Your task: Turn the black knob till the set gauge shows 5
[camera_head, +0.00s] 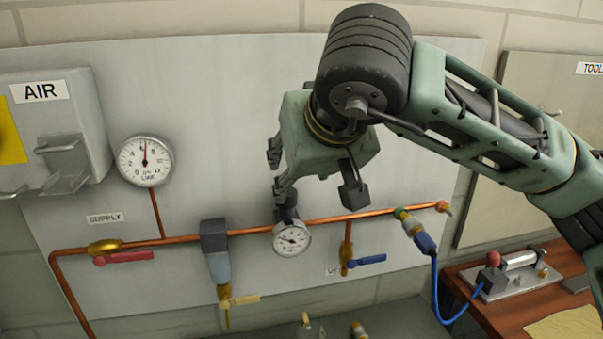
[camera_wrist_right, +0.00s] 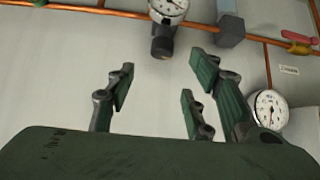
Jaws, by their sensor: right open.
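The black knob (camera_head: 287,206) sits on top of the small round set gauge (camera_head: 292,238) on the copper pipe. The gauge's needle shows, but its figures are too small to read. My right gripper (camera_head: 314,178) hangs in front of the panel around the knob's height, its fingers spread and empty. In the right wrist view, which shows the panel upside down, the knob (camera_wrist_right: 162,44) and the set gauge (camera_wrist_right: 168,8) lie beyond the open fingertips (camera_wrist_right: 160,78). The knob is apart from the fingers there. My left gripper is not in view.
A larger supply gauge (camera_head: 146,160) hangs at the left, its needle pointing nearly straight up. A red-handled valve (camera_head: 122,257), a filter bowl (camera_head: 218,265) and a blue-handled valve (camera_head: 366,260) flank the set gauge. A blue hose (camera_head: 436,290) runs to a wooden bench (camera_head: 520,310).

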